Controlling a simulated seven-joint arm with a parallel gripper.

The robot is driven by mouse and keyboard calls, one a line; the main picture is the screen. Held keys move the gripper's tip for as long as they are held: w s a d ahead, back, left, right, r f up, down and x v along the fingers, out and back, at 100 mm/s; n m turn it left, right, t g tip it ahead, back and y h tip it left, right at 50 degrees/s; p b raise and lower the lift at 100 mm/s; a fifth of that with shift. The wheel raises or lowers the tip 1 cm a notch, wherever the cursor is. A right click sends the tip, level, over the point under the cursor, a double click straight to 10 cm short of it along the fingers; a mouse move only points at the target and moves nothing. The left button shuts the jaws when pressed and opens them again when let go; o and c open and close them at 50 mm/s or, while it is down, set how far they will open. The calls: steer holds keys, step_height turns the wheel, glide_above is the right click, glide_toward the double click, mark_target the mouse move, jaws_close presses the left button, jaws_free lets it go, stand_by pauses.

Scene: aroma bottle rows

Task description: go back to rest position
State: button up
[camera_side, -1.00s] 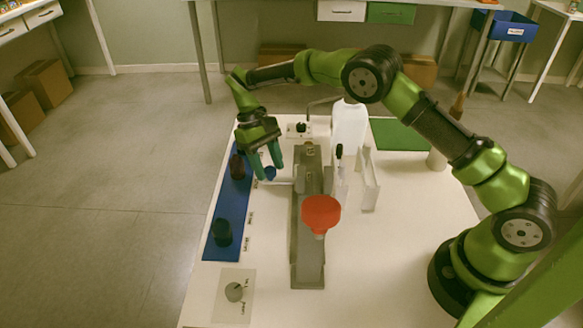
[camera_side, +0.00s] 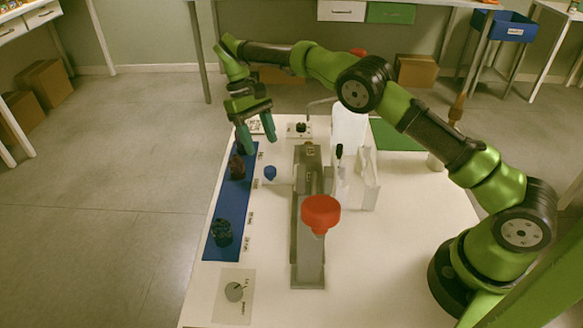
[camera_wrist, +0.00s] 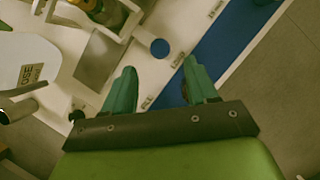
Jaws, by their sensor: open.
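My gripper (camera_side: 258,137) is open and empty. In the side view it hangs above the far end of the blue strip (camera_side: 228,205), with its green fingers pointing down. In the wrist view the two fingers (camera_wrist: 162,88) are spread apart with nothing between them. A small blue cap (camera_side: 270,173) is on the white table to the right of the strip; it also shows beyond the fingertips in the wrist view (camera_wrist: 159,48). Dark bottles (camera_side: 222,233) stand on the strip, one (camera_side: 237,167) close below the gripper.
A grey rail (camera_side: 310,245) with a red round top (camera_side: 320,212) runs down the middle of the white table (camera_side: 390,265). A green mat (camera_side: 400,134) lies behind. The table's front right is clear.

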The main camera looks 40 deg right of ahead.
steer(key=shift+r, duration=0.15)
steer(key=s+d+r+m+t, duration=0.1)
steer(key=s+r+t, duration=0.3)
steer(key=s, duration=0.5)
steer(key=s+d+r+m+t+y, duration=0.1)
steer(key=s+d+r+t, duration=0.2)
steer(key=s, duration=0.6)
steer(key=s+d+r+m+t+y, duration=0.1)
steer(key=s+d+r+m+t, duration=0.1)
steer(key=s+r+t, duration=0.2)
steer(key=shift+s+d+r+t, duration=0.3)
steer(key=shift+s+r, duration=1.25)
steer(key=shift+s, duration=1.4)
